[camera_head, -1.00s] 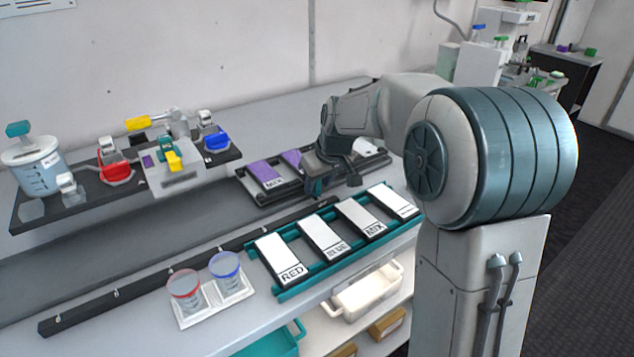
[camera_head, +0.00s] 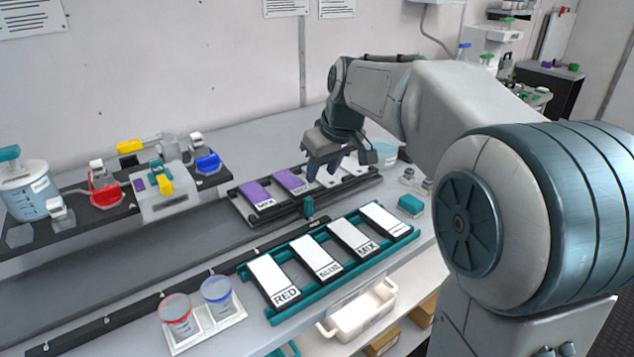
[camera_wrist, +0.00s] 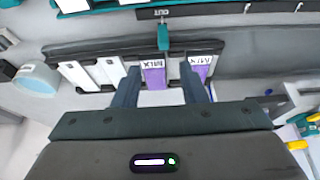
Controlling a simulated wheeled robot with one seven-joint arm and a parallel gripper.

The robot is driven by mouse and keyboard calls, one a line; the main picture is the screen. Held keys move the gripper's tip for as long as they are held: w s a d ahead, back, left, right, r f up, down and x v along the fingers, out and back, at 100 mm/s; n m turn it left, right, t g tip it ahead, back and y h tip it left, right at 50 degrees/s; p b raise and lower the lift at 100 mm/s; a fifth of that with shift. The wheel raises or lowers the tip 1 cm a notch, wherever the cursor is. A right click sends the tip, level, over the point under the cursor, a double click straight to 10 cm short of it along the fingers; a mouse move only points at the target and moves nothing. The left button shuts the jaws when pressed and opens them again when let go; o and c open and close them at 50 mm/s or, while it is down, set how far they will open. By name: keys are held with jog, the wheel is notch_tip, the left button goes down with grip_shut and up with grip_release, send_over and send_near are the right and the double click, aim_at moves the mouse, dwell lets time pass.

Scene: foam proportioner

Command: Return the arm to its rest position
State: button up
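My gripper (camera_head: 324,170) is raised above the black rack (camera_head: 240,208) at the back of the bench. In the wrist view its two fingers (camera_wrist: 160,98) stand apart with nothing held between them. The rack holds purple MIX cards (camera_head: 256,194) and white cards beyond them, which my gripper partly hides in the head view. In the wrist view a purple card (camera_wrist: 154,76) lies below and beyond the fingers, apart from them as far as I can tell. My arm reaches in from the right of the head view.
A teal rack (camera_head: 330,272) with white cards labelled RED, BLUE and MIX lies in front. Red-rimmed (camera_head: 175,313) and blue-rimmed (camera_head: 217,291) cups stand at the front. The proportioner with red (camera_head: 106,194) and blue (camera_head: 207,162) valves is at left. A tub (camera_head: 384,152) stands behind my gripper.

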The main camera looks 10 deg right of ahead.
jog(key=shift+s+d+r, duration=0.15)
jog(key=shift+s+r, duration=0.1)
jog(key=shift+r, duration=0.4)
jog(key=s+d+f+m+p, duration=0.1)
jog(key=s+d+f+m, duration=0.1)
jog(key=s, duration=0.6)
jog(key=s+d+f+m+h+p, duration=0.1)
jog(key=s+f+m+p, duration=0.1)
jog(key=s, duration=0.6)
jog(key=s+d+f+m+g+h+p, duration=0.1)
jog(key=s+f, duration=0.3)
jog(key=s, duration=0.4)
jog(key=shift+s+d+m+p, duration=0.15)
jog(key=shift+d+m+p, duration=0.35)
jog(key=shift+d, duration=0.35)
